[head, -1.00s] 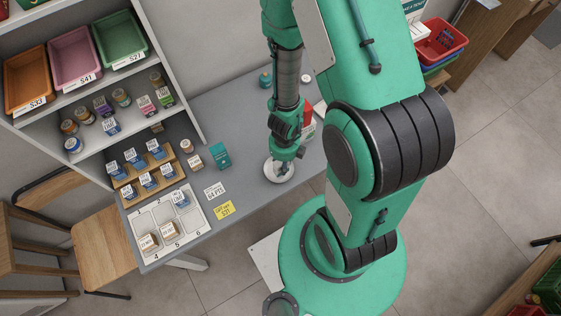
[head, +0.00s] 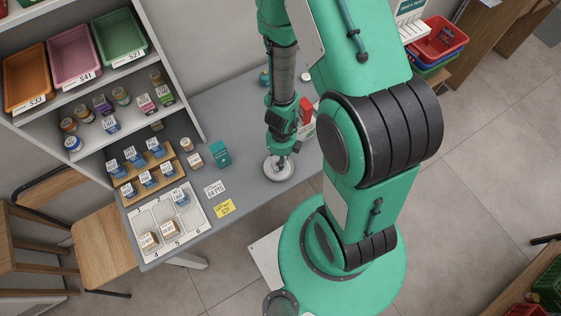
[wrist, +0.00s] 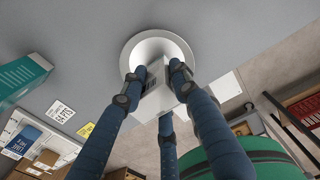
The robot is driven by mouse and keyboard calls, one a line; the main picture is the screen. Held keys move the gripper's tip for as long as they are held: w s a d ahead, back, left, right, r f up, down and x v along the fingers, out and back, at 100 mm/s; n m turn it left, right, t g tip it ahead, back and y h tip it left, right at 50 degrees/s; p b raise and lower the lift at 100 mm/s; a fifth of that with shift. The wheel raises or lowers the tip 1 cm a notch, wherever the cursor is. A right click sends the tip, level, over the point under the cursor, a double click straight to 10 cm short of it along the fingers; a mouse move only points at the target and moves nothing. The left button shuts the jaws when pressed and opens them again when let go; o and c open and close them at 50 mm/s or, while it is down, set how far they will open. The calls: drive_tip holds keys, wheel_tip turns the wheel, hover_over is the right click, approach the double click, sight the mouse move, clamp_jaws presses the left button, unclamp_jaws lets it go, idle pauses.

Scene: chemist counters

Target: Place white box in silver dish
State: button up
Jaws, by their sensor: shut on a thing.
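The silver dish (head: 278,172) is a round shallow dish on the grey counter. In the wrist view its pale rim (wrist: 127,52) shows beyond my fingertips. My gripper (head: 282,163) points down over the dish. The box overlaps the near part of the dish in that view. I cannot tell whether its underside touches the dish. In the head view the box is too small and hidden to make out.
A teal box (head: 220,153) stands left of the dish. A numbered tray (head: 142,220) with small boxes lies at the counter's front left. Shelves (head: 100,150) rise behind. A red box (head: 305,112) stands behind my gripper. The counter around the dish is clear.

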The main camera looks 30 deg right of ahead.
drive_tip(key=shift+f+b, duration=0.35)
drive_tip(key=shift+f, duration=0.6)
drive_tip(key=shift+f, duration=0.2)
drive_tip(key=o, duration=1.1)
drive_tip(key=shift+r, duration=0.15)
wheel_tip(320, 180, up, 12)
drive_tip(key=p, duration=0.8)
drive_tip(key=shift+d, duration=0.1)
